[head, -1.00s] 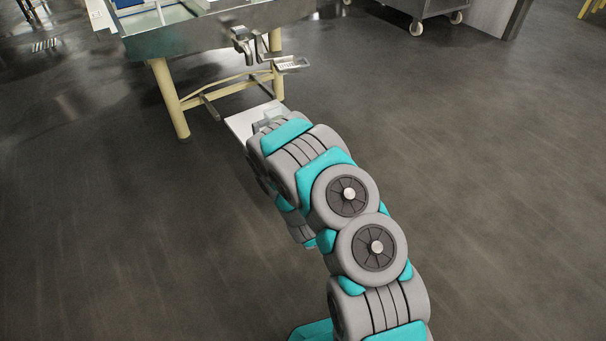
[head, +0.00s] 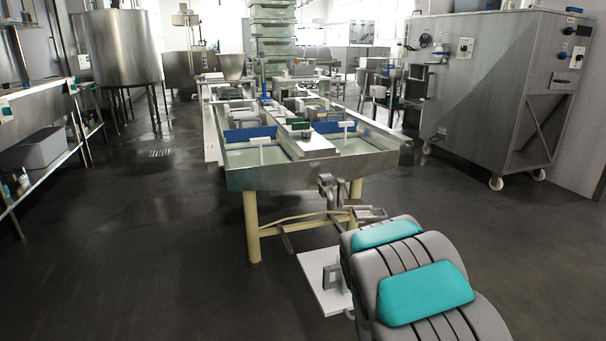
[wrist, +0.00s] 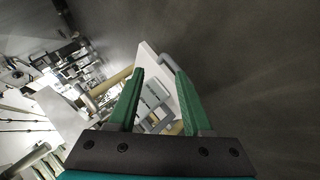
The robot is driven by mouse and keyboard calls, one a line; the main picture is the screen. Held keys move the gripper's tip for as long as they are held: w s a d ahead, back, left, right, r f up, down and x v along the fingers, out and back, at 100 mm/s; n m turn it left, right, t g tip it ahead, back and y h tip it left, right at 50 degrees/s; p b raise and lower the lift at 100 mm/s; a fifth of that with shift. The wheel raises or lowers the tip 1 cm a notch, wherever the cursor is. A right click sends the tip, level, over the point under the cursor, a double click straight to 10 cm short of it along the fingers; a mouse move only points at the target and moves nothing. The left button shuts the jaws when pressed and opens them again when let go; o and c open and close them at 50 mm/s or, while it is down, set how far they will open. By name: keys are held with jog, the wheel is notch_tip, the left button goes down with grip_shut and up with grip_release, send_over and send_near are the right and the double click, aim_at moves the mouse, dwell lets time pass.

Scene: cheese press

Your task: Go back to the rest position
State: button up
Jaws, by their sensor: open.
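My gripper (wrist: 160,71) shows in the wrist view with its two green fingers apart. No object is seen held between them. Past the fingertips are a white panel (wrist: 148,60) and a grey slatted piece (wrist: 155,103); I cannot tell how far off they are. In the head view my grey and teal arm reaches up from the lower right, and its bulk hides the gripper.
A steel press table (head: 290,176) on cream legs stands ahead, with a drain valve (head: 327,185) at its near end. A white panel (head: 318,290) is low in front. A large steel cabinet (head: 500,90) stands right, shelving (head: 45,160) left. Floor at left is clear.

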jog(key=s+a+r+m+g+y+p, duration=0.1)
jog(key=s+a+r+m+g, duration=0.1)
jog(key=s+r, duration=0.6)
jog(key=s+a+r+m+g+y+p, duration=0.1)
jog(key=s+r, duration=0.8)
jog(key=s, duration=1)
jog(key=s+a+r+m+g+y+p, duration=0.1)
jog(key=s+a+r+m+g+p, duration=0.2)
jog(key=s, duration=1.1)
notch_tip(320, 180, up, 6)
jog(key=a+m+g, duration=0.1)
jog(key=m+g, duration=0.2)
jog(key=g, duration=0.2)
jog(key=shift+s+a+r, duration=0.2)
jog(key=shift+s+a, duration=0.1)
jog(key=shift+s, duration=0.05)
